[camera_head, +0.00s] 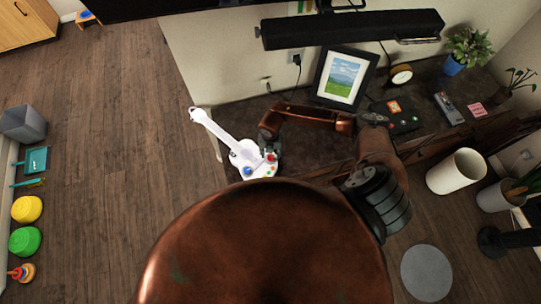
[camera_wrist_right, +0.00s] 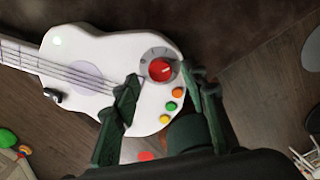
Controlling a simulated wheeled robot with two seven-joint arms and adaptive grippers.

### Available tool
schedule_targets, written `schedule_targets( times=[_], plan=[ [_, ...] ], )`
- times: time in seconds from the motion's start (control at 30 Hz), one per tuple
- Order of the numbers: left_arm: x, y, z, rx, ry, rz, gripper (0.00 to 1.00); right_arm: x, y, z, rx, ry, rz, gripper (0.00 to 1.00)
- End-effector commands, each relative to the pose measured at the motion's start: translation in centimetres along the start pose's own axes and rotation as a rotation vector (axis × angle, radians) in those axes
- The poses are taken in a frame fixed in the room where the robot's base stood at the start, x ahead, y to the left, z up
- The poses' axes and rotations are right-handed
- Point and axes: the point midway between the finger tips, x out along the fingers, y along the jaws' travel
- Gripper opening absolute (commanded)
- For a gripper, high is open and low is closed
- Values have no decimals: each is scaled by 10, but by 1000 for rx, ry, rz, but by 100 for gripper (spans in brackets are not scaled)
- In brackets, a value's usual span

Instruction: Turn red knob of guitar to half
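The white toy guitar (camera_head: 243,158) is at the left end of the dark tabletop, its neck pointing to the upper left. It fills much of the right wrist view (camera_wrist_right: 100,55). Its round red knob (camera_wrist_right: 160,69) sits on a grey dial with marks around it. My right gripper (camera_wrist_right: 160,76) is open, with one dark green finger on each side of the knob. I cannot tell whether either finger touches it. In the head view the right gripper (camera_head: 270,146) is over the guitar's body.
Orange, yellow and green buttons (camera_wrist_right: 178,92) lie beside the knob. A picture frame (camera_head: 340,78), a black box with buttons (camera_head: 402,121), a remote (camera_head: 448,108) and a plant (camera_head: 467,48) stand on the tabletop. A white bin (camera_head: 456,172) is on the floor at right.

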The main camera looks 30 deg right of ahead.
Motion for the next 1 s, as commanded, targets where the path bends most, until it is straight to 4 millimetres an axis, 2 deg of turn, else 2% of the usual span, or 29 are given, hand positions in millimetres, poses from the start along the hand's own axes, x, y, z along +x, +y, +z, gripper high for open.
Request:
schedule_targets(
  times=[0.2, 0.43, 0.6, 1.0],
  plan=[
    [0, 1, 0, 0, 0, 1, 0, -48, 1, 2, -3, -4, 3, 40],
    [0, 1, -1, 0, 1, 1, 0, -85, 0, 1, -1, -2, 2, 40],
    [0, 1, -1, 0, 1, 1, 0, -96, 0, 0, -1, 0, 1, 40],
    [0, 1, -1, 1, 1, 1, 0, -98, 0, 0, -1, 0, 1, 40]
  ],
)
